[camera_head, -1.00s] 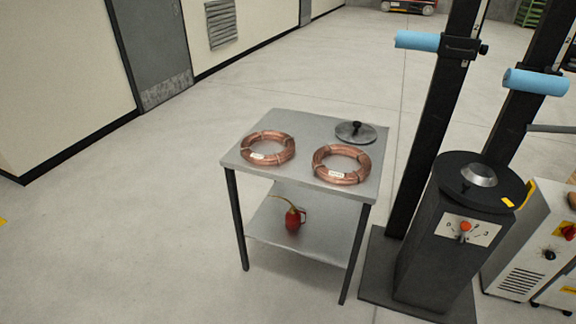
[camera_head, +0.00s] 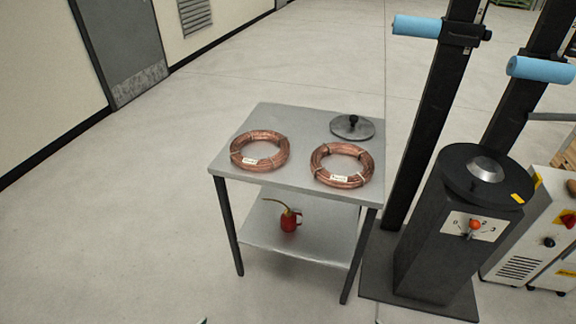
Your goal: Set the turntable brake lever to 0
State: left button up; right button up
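The turntable (camera_head: 455,177) is a round black disc with a silver hub, on top of a dark pedestal (camera_head: 437,255) at the right. On the pedestal's front is a white dial plate (camera_head: 489,235) with small number marks. The brake lever (camera_head: 474,225) on this plate has an orange-red knob, which sits near the upper middle of the plate. The marks are too small to tell for sure which one the lever points at.
A grey two-shelf table (camera_head: 297,180) stands left of the pedestal, with two copper tube coils (camera_head: 260,150) (camera_head: 341,166) and a black-knobbed disc (camera_head: 352,127) on top. A red oil can (camera_head: 290,221) is below. Dark posts with blue rollers (camera_head: 416,27) rise behind the pedestal. A white cabinet (camera_head: 520,250) stands right.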

aim_at(474, 224)
jog(key=z, duration=1.45)
jog(key=i+l+z, duration=0.15)
jog(key=l+z, duration=0.2)
jog(key=i+l+z, duration=0.2)
jog(key=z, duration=0.15)
